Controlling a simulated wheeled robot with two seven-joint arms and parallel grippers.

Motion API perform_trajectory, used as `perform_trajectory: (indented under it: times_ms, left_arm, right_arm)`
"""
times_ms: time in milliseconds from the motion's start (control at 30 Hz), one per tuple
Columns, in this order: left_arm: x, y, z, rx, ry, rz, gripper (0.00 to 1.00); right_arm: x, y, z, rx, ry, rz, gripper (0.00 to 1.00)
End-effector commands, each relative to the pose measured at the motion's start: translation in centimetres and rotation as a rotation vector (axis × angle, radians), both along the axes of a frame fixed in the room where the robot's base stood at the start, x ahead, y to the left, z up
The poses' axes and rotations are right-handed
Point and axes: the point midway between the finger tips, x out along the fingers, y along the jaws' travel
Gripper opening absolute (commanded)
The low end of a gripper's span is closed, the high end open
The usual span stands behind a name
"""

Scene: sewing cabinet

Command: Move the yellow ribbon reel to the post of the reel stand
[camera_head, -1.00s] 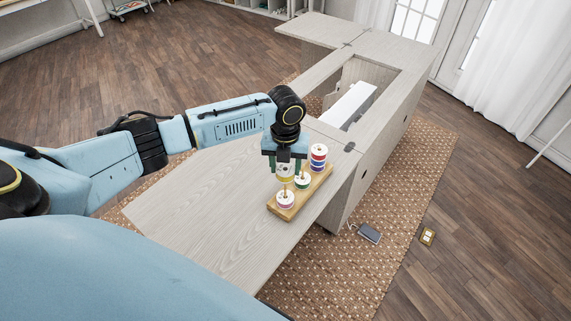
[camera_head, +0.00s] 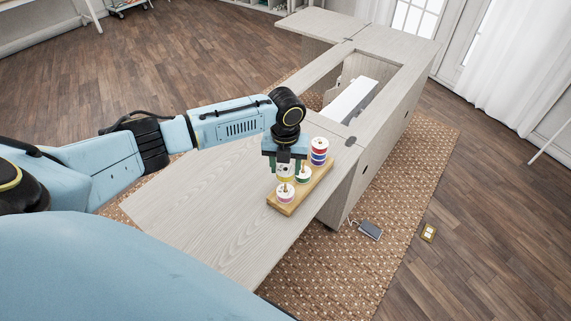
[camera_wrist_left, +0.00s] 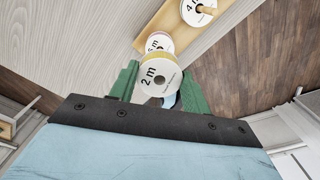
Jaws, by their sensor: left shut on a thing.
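The yellow ribbon reel (camera_wrist_left: 160,76), with a white face marked "2 m", is between the green fingers of my left gripper (camera_head: 285,163). The gripper is shut on it. In the head view the reel (camera_head: 285,174) sits just below the fingers, at the left side of the wooden reel stand (camera_head: 287,209). The stand carries a pink reel (camera_head: 286,193) at the near end, a green-edged reel (camera_head: 303,175) in the middle and a stack of red, blue and purple reels (camera_head: 319,152) at the far end. Whether a post passes into the yellow reel is hidden. My right gripper is not in view.
The stand rests near the right edge of the pale wooden cabinet top (camera_head: 207,207). The top is clear to the left. Behind lies a cabinet opening with a white piece (camera_head: 350,101) in it. A dark device (camera_head: 370,230) lies on the woven rug.

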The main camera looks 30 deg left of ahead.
Motion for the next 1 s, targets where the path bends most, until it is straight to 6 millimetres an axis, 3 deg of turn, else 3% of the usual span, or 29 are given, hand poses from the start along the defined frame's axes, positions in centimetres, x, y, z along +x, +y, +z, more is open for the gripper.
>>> perform_trajectory:
  times_ms: [1000]
  left_arm:
    - [0.0, 0.0, -2.0, 0.001, 0.0, 0.0, 0.26]
  right_arm:
    - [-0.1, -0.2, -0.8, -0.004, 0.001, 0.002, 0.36]
